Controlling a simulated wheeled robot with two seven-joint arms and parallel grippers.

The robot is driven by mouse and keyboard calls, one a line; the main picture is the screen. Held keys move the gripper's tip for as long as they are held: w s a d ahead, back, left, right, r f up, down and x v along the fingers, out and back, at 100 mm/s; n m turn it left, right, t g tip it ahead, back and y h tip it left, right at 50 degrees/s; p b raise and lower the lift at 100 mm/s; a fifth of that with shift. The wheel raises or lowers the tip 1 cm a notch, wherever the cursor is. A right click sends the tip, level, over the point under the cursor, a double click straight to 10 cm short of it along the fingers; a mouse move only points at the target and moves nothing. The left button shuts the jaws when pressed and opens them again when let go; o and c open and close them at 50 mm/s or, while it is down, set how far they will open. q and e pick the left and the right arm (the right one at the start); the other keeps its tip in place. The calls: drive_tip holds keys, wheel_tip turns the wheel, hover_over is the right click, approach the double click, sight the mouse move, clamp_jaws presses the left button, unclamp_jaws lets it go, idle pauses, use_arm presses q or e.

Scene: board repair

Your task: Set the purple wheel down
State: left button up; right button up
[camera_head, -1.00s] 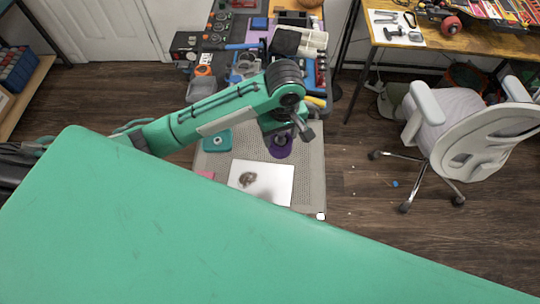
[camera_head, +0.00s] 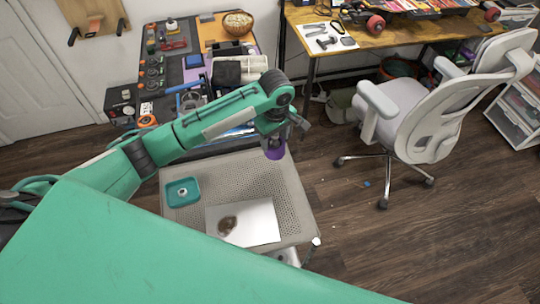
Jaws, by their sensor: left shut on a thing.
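The purple wheel (camera_head: 275,152) is in the middle of the head view, partly hidden by my gripper. My left gripper (camera_head: 274,141) reaches in from the left, points down and is shut on the wheel. The wheel shows at the far right edge of a grey perforated cart top (camera_head: 237,176). I cannot tell how high above the cart it is. My right gripper is not in view.
A teal tray (camera_head: 183,192) with a small round part and a white sheet (camera_head: 255,222) with a brown spot lie on the cart. A crowded workbench (camera_head: 187,45) stands behind. A white chair (camera_head: 430,100) stands right. Dark wooden floor is open between.

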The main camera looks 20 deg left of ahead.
sight(274, 149)
use_arm(q)
wheel_tip(274, 149, down, 6)
drive_tip(key=shift+r, duration=0.15)
drive_tip(key=shift+f+p, duration=0.3)
drive_tip(key=shift+f, duration=0.3)
wheel_tip(274, 149, down, 4)
drive_tip(key=shift+r, duration=0.25)
drive_tip(key=shift+f, duration=0.25)
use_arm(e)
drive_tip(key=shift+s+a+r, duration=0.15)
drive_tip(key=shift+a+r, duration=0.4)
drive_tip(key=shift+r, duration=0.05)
use_arm(q)
drive_tip(key=shift+f, duration=0.1)
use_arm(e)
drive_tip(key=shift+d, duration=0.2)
use_arm(q)
drive_tip(key=o, duration=1.2)
drive_tip(key=shift+c, duration=0.2)
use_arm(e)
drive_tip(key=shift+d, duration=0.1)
